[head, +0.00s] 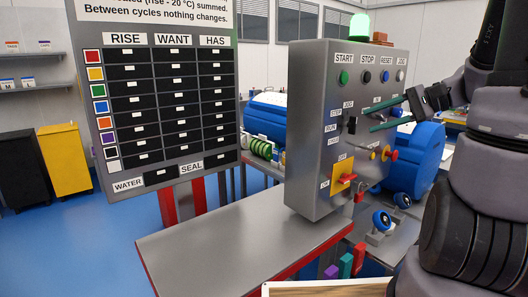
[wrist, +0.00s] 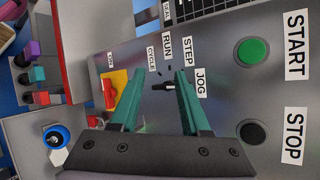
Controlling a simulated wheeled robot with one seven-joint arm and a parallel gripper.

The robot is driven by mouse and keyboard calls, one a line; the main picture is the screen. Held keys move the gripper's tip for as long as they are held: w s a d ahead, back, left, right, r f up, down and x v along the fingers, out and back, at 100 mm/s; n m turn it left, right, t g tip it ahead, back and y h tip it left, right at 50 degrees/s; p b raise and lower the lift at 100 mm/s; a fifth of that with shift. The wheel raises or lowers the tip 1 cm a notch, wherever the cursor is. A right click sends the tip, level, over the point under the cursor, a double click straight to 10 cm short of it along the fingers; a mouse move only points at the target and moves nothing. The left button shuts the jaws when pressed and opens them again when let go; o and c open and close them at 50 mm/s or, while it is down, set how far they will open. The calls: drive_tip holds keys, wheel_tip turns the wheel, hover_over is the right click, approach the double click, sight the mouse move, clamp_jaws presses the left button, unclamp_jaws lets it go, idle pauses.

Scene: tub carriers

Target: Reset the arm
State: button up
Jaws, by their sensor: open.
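My gripper (head: 370,119) is in front of the grey control panel (head: 312,187), with its two green fingers apart and nothing held between them. In the wrist view my gripper (wrist: 160,78) has a black selector lever (wrist: 164,87) showing between its fingers. I cannot tell whether they touch it. The lever also shows left of the fingers in the head view (head: 350,123). Labels CYCLE, RUN, STEP and JOG surround it. The panel's top row has a green START button (head: 344,77), a black STOP button (head: 367,77) and a blue RESET button (head: 385,77).
A red handle on a yellow plate (head: 341,174) and a red knob (head: 391,154) stick out of the panel. A green beacon (head: 360,26) tops it. A grey table (head: 225,240) with red edges is in front. A black chart board (head: 165,110) stands left.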

drive_tip(key=s+a+r+n+t+h, duration=0.1)
drive_tip(key=s+a+r+n+h, duration=0.1)
drive_tip(key=s+h, duration=0.3)
drive_tip(key=s+a+r+n+t+h, duration=0.1)
drive_tip(key=s+a+r+n+h, duration=0.2)
drive_tip(key=s, duration=0.3)
drive_tip(key=shift+r+n+h, duration=0.4)
drive_tip(key=shift+r+h, duration=0.4)
drive_tip(key=shift+h, duration=0.1)
